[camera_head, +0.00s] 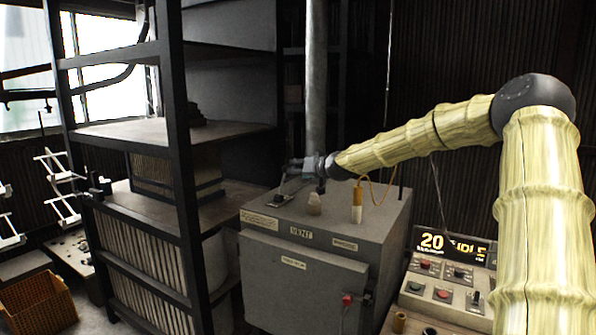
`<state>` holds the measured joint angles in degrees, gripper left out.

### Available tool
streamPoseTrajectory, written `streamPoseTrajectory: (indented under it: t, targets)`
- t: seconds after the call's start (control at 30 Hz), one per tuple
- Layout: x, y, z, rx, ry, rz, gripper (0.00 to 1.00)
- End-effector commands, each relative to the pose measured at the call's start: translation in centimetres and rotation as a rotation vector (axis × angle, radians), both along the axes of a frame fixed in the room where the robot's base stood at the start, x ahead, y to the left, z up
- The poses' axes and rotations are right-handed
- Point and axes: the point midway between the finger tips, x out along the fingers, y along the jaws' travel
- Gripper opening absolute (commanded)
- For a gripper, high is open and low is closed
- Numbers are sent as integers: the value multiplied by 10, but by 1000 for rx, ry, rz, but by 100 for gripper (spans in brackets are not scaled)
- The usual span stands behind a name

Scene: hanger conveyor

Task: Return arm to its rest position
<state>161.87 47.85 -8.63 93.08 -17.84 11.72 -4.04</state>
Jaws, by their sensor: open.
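My arm, in a pale yellow ribbed sleeve, comes up from the lower right, bends at a dark elbow joint and stretches left. My gripper (292,170) is small and dark at its far end, above the top of a grey cabinet (290,275) labelled VENT. The gripper is open, and I see nothing held in it. Whether it touches anything on the cabinet top is too small to tell.
A dark metal shelf rack (177,130) is close left. A control console (440,290) reads 20 IDLE. White hangers (58,185) and an orange crate (38,303) are far left.

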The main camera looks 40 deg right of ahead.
Motion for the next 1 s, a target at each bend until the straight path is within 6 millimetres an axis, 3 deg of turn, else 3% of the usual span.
streamPoseTrajectory:
  t: [0.77, 0.87, 1.0]
  targets:
    - [-6, 1, 3, 1, -1, -1, 49]
    - [-5, 1, 10, 1, -1, 0, 49]
    - [-5, 1, 35, 1, -1, 0, 49]
